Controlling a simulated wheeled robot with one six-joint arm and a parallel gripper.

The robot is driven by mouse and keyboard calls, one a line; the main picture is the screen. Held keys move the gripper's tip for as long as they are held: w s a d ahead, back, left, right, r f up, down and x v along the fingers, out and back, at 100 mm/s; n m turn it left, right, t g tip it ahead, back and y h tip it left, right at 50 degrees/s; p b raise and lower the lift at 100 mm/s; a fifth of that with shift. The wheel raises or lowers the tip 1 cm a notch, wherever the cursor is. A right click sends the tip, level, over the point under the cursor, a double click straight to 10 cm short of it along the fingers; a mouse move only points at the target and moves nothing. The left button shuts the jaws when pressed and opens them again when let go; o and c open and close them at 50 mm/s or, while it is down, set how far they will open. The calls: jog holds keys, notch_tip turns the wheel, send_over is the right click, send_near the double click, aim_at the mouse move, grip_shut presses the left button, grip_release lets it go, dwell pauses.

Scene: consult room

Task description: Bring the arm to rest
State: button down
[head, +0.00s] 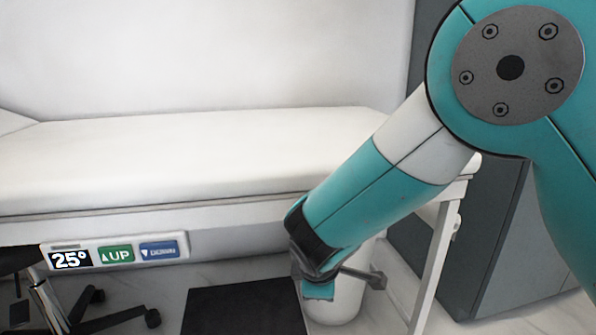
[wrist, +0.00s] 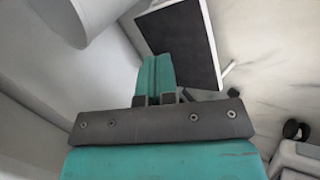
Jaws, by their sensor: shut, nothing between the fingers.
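My arm reaches down from the upper right in the head view, teal and white with a dark band near its end. My gripper (head: 318,291) hangs low in front of the couch, partly hidden by my own wrist. In the wrist view its teal fingers (wrist: 155,72) are together beyond a dark bar. Nothing shows between them.
A white padded couch (head: 190,160) spans the back, with a control panel (head: 115,252) on its side. A black mat (head: 245,306) lies on the floor. A white bin (head: 336,303) stands behind my gripper. A grey cabinet (head: 500,240) is at right; stool casters (head: 95,296) are at left.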

jog(key=s+d+r+m+g+y+p, duration=0.2)
jog(key=s+d+r+m+p, duration=0.15)
jog(key=s+r, duration=0.5)
jog(key=s+d+r+m+g+y+p, duration=0.1)
jog(key=s+d+r+m+g+p, duration=0.2)
jog(key=s+r, duration=0.55)
jog(key=s+d+r+m+g+y+p, duration=0.1)
jog(key=s+d+r+m+y+p, duration=0.2)
jog(key=s+r, duration=0.6)
notch_tip(320, 180, up, 37)
jog(key=w+d+h+p, duration=0.1)
jog(key=p, duration=3.5)
jog(key=shift+p, duration=0.3)
jog(key=shift+d, duration=0.1)
